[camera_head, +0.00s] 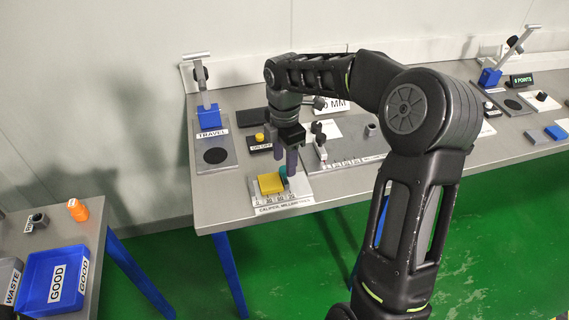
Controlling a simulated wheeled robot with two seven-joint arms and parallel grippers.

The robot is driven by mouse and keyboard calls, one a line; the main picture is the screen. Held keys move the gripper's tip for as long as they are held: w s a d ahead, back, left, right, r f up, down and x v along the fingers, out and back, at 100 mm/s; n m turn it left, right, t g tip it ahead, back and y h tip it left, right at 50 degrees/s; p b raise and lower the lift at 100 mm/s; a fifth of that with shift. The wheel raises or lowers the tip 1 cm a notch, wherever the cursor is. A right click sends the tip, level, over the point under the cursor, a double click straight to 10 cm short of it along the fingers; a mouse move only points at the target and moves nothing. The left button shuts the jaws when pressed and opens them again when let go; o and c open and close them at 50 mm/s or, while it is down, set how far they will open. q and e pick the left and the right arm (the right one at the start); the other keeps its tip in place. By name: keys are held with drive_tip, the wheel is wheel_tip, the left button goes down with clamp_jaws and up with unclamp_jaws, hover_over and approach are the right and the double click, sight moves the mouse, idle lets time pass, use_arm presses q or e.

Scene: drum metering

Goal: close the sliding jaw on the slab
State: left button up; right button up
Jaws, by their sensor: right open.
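A yellow slab (271,184) lies on the grey caliper (284,202), labelled CALIPER, MILLIMETRES, near the front edge of the grey table. A teal sliding jaw (283,173) stands at the slab's right side; I cannot tell whether it touches the slab. My right gripper (285,169) points down over the caliper. Its fingers are apart, one behind the slab and one beside the teal jaw, and partly hide the jaw.
A travel stand with a blue block (209,117) is at the table's back left. An ON/OFF box with a yellow button (260,137) is behind the caliper. A lower table at left holds a blue GOOD bin (57,280) and an orange object (78,210).

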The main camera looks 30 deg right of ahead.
sight(284, 169)
wheel_tip(284, 169, up, 6)
drive_tip(key=shift+f, duration=0.1)
idle(0.6)
